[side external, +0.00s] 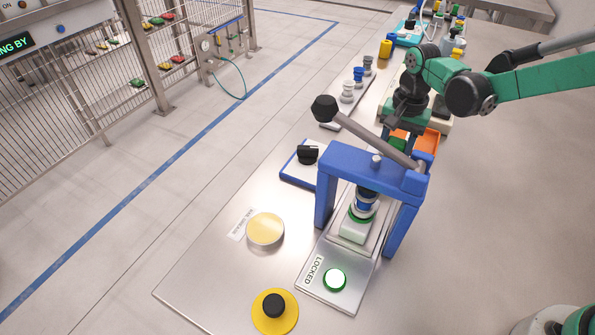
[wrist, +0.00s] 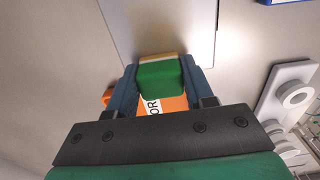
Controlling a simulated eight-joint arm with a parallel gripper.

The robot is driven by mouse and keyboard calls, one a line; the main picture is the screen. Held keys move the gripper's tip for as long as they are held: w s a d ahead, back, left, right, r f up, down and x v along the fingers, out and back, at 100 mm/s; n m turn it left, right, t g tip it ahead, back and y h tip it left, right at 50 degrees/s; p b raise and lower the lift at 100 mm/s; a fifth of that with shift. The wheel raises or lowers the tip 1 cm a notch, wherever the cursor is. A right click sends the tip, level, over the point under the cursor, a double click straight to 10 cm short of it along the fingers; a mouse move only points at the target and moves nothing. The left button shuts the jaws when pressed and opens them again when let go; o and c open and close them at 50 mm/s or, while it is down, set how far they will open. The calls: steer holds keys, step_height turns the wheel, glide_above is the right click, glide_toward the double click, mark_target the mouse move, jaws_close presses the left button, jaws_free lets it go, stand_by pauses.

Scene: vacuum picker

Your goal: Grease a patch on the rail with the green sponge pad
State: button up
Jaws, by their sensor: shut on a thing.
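The green sponge pad (wrist: 160,80) sits between my gripper's jaws in the wrist view, with a thin pale-yellow edge at its far side. In the side view the pad (side external: 398,138) shows as a green patch under my gripper (side external: 403,128). My gripper is shut on it. It is above or beside an orange tray (side external: 432,143), partly hidden by the arm; orange with the letters "OR" (wrist: 153,106) shows behind the pad in the wrist view. A round tin of yellow grease (side external: 265,228) stands at front left beside a label. I cannot clearly tell which surface is the rail.
A black knob (side external: 308,154), a strip of cups (side external: 348,97) and a yellow-based black button (side external: 274,306) stand nearby.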

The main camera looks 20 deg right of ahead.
mark_target(397, 141)
steer(key=shift+s+a, duration=2.2)
steer(key=shift+a, duration=0.1)
steer(key=shift+w+d, duration=2.35)
steer(key=shift+d, duration=0.05)
steer(key=shift+a+r, duration=0.1)
steer(key=shift+r, duration=3.9)
steer(key=shift+s, duration=0.1)
steer(key=s+d+r+n, duration=0.2)
steer(key=s+r+n, duration=0.4)
steer(key=r+n, duration=0.2)
steer(key=shift+s+d+r+n, duration=0.15)
steer(key=shift+s+d+n, duration=0.05)
steer(key=shift+n, duration=0.3)
